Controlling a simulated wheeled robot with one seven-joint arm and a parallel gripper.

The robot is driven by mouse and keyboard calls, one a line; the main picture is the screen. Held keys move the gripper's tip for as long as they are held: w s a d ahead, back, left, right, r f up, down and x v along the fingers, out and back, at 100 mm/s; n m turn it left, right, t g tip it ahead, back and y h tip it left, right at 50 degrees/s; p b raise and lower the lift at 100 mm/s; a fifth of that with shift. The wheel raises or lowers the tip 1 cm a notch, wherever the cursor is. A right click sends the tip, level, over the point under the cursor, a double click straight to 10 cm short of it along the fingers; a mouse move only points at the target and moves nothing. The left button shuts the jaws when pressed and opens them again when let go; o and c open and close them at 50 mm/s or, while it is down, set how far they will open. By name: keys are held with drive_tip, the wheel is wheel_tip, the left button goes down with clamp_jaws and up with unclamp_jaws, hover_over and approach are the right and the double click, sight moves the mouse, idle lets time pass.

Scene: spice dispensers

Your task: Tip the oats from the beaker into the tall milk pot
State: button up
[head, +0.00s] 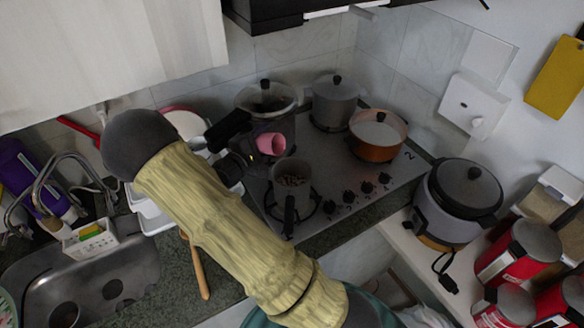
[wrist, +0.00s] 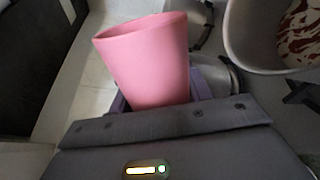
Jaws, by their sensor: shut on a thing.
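My gripper (head: 252,148) is shut on the pink beaker (head: 270,144), above the left part of the stove. The beaker is tipped over, with its mouth toward the right in the head view. In the wrist view the beaker (wrist: 150,62) rises from between the jaws; its inside is hidden there. The tall grey pot (head: 292,172) stands on the front burner, below and slightly right of the beaker, its dark handle toward the front. The wrist view shows this pot (wrist: 250,45) at the upper right, with brown bits and white inside. I see no stream falling.
A lidded pot (head: 265,100) and a grey pot (head: 335,103) stand at the back of the stove. An orange pan (head: 377,140) with white contents is at the right. A rice cooker (head: 462,205) and red tins (head: 518,250) stand further right. The sink (head: 110,280) is left.

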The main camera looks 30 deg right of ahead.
sight(277, 134)
drive_tip(key=shift+f+m+b, duration=0.15)
drive_tip(key=shift+m+b, duration=0.3)
drive_tip(key=shift+m, duration=0.05)
drive_tip(key=shift+s+d+r+m+b, duration=0.25)
drive_tip(key=shift+s+m+b, duration=0.15)
drive_tip(key=shift+b, duration=0.35)
drive_tip(key=shift+s+d+r+m+b, duration=0.15)
drive_tip(key=shift+s+r+m+b, duration=0.2)
drive_tip(key=shift+b, duration=0.4)
drive_tip(key=shift+s+d+r+m+t+b, duration=0.15)
drive_tip(key=shift+r+m+b, duration=0.6)
drive_tip(key=shift+b, duration=1.15)
drive_tip(key=shift+s+d+r+m+t+b, duration=0.1)
drive_tip(key=shift+s+r+m+t+b, duration=0.1)
drive_tip(key=shift+m+b, duration=1.3)
drive_tip(key=shift+s+d+r+m+b, duration=0.2)
drive_tip(key=shift+s+r+m+b, duration=0.45)
drive_tip(key=shift+b, duration=2.05)
drive_tip(key=shift+s+d+r+m+b, duration=0.2)
drive_tip(key=shift+m+b, duration=0.75)
drive_tip(key=shift+b, duration=1.75)
